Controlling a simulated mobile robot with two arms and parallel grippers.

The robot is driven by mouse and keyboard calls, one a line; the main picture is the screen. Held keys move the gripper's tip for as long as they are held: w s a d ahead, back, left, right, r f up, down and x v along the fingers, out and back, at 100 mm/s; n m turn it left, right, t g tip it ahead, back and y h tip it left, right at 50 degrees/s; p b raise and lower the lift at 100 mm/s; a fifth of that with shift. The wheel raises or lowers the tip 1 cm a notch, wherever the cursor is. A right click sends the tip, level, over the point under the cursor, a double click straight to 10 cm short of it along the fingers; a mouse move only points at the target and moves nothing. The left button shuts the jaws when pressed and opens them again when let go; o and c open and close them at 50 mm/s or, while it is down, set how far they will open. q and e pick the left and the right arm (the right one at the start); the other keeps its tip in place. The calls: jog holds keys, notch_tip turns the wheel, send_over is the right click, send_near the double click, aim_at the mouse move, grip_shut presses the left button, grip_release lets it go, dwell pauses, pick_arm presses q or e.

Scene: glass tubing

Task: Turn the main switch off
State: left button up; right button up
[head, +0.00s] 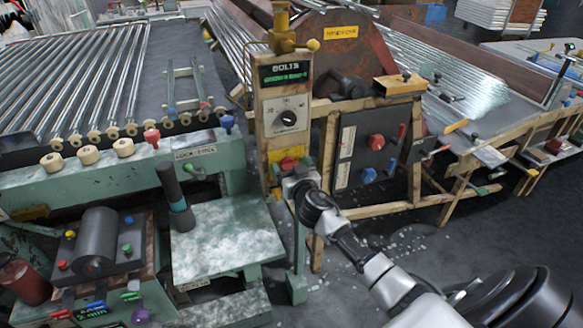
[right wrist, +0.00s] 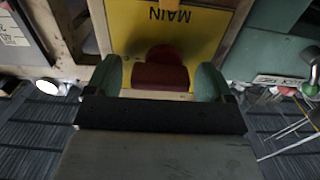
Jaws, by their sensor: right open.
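The main switch is a red handle (right wrist: 163,58) on a yellow plate (right wrist: 198,50) that reads MAIN, upside down in the right wrist view. In the head view the red switch (head: 288,163) shows low on the yellow post, just above my right gripper (head: 290,178). In the right wrist view my right gripper (right wrist: 160,82) is open, with one green finger on each side of the red handle. A gap shows between the handle and both fingers. Whether the fingertips reach past the handle is hard to tell. My left gripper is not in view.
A dark panel with red and blue knobs (head: 369,175) stands to the right. A green machine table (head: 220,235) stands to the left.

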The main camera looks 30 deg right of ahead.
jog(key=c, duration=0.9)
jog(key=shift+n, duration=0.5)
jog(key=n, duration=0.3)
jog(key=shift+a+n, duration=0.1)
jog(key=shift+n, duration=0.3)
jog(key=n, duration=0.4)
jog(key=shift+a, duration=0.1)
jog(key=n, duration=0.5)
jog(key=shift+a+n+p, duration=0.15)
jog(key=shift+n+p, duration=0.15)
jog(key=shift+n, duration=1.7)
jog(key=shift+f+n, duration=0.1)
jog(key=shift+n, duration=0.2)
